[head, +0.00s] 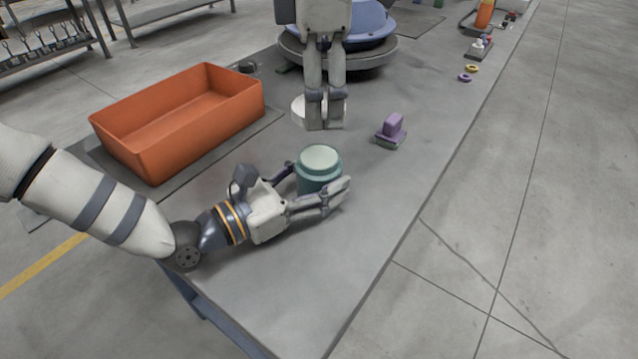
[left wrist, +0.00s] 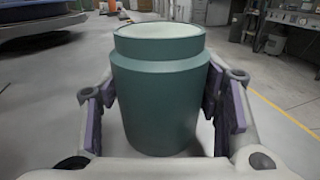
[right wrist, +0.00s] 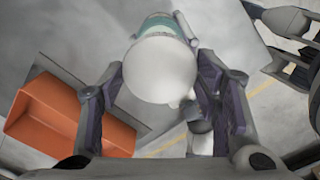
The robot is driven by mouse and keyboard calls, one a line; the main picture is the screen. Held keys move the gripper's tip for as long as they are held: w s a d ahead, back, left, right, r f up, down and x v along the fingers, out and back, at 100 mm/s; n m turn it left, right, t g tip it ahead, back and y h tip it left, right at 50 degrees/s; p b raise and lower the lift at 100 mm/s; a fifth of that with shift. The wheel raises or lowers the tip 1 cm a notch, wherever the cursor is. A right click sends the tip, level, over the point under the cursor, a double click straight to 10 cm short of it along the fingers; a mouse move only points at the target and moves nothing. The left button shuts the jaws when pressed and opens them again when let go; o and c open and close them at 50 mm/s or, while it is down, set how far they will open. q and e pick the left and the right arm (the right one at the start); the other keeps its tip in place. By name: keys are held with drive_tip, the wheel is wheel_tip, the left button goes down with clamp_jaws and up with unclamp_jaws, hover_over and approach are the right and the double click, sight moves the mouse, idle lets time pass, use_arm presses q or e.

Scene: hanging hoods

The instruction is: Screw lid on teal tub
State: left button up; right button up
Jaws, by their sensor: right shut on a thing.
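The teal tub (head: 318,178) stands upright on the grey table, its pale round top showing. My left gripper (head: 322,192) reaches in low from the left, with a finger on each side of the tub. The tub (left wrist: 160,95) fills the space between these fingers in the left wrist view; whether the pads press on it is unclear. My right gripper (head: 325,120) points down behind the tub, shut on the white lid (head: 299,112). The lid (right wrist: 160,72) shows as a pale disc between its pads in the right wrist view. The lid is apart from the tub.
An orange bin (head: 150,160) stands on a dark mat at left. A purple and green block (head: 392,130) lies right of the tub. A blue round object on a dark base (head: 375,50) is behind. Small rings (head: 465,77) lie farther right. The table's front is clear.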

use_arm(q)
drive_tip(key=c, duration=0.4)
use_arm(e)
hover_over(319, 156)
drive_tip(key=shift+f, duration=2.55)
drive_tip(key=shift+f, duration=0.1)
drive_tip(key=shift+f, duration=0.75)
drive_tip(key=shift+f, duration=0.55)
